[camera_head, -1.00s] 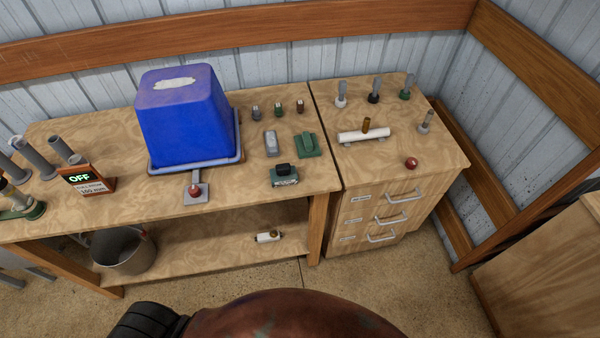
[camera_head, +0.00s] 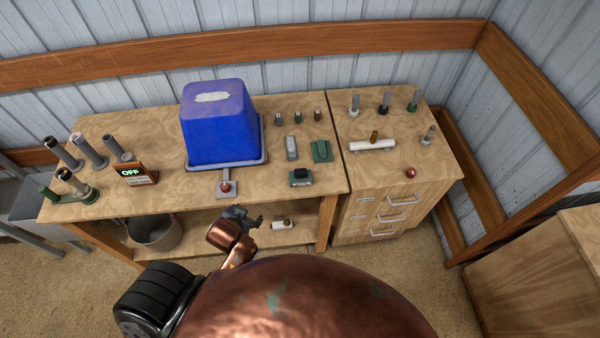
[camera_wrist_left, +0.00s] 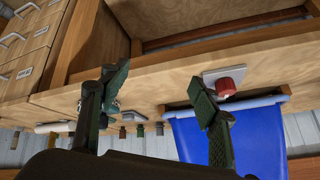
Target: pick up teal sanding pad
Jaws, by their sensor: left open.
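The teal sanding pad appears to be the flat green-teal pad (camera_head: 321,151) on the workbench top, right of a grey block (camera_head: 291,148) and behind a dark-topped green device (camera_head: 300,179). My left gripper (camera_head: 250,218) is in front of the bench's front edge, left of and nearer than the pad, and well apart from it. In the left wrist view its two dark fingers (camera_wrist_left: 158,82) are spread with nothing between them. I cannot make out the pad for certain in that view. My right gripper is not in view.
A blue bin (camera_head: 215,130) stands on the workbench (camera_head: 160,205), with a red button (camera_head: 226,186) before it. Several small cylinders stand behind the pad. A drawer cabinet (camera_head: 430,170) with a white tube (camera_head: 373,144) adjoins on the right. A bucket (camera_head: 155,230) sits below.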

